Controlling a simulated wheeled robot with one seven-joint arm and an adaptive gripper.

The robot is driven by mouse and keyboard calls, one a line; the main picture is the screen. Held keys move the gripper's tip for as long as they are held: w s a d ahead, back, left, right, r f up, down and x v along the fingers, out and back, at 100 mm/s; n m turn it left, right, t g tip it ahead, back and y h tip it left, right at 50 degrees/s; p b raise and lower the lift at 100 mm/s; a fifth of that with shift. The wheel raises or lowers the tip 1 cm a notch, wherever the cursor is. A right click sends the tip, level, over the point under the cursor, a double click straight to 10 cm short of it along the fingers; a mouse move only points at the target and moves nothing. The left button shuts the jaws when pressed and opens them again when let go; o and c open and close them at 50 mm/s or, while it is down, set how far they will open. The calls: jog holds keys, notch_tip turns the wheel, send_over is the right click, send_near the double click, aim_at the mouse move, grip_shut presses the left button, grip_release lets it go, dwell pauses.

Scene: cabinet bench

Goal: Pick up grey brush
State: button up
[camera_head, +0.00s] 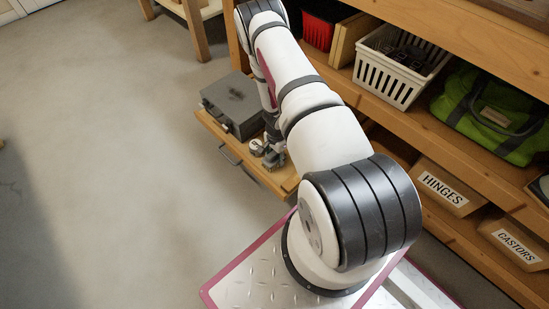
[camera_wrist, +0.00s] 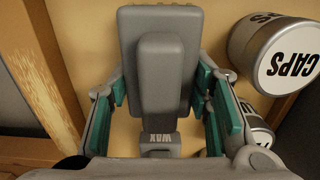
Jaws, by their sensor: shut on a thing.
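The grey brush (camera_wrist: 160,75), a broad grey block with a raised long grip along its middle, lies between my fingers in the wrist view. The word WAX shows on a small grey part at its near end; I cannot tell whether that part belongs to the brush. My gripper (camera_wrist: 163,82) has teal pads on both sides of the brush and is shut on it. In the head view my gripper (camera_head: 273,154) is low over the pulled-out wooden drawer (camera_head: 283,180). The brush cannot be made out there.
A can marked CAPS (camera_wrist: 272,55) stands close right of my fingers, with a second can (camera_wrist: 262,134) nearer. A grey toolbox (camera_head: 235,103) sits at the drawer's far end. Shelves hold a white basket (camera_head: 398,65), a green bag (camera_head: 493,115) and a HINGES box (camera_head: 443,188). The floor at left is clear.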

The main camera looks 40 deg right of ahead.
jog(key=shift+r+p, duration=0.3)
jog(key=shift+r, duration=0.25)
notch_tip(320, 180, up, 3)
jog(key=shift+s+f+p, duration=0.1)
jog(key=shift+p, duration=0.75)
jog(key=s+a+r+p, duration=0.1)
jog(key=s+a+p, duration=0.2)
jog(key=s, duration=1.2)
jog(key=shift+a+p, duration=0.35)
jog(key=shift+a, duration=0.6)
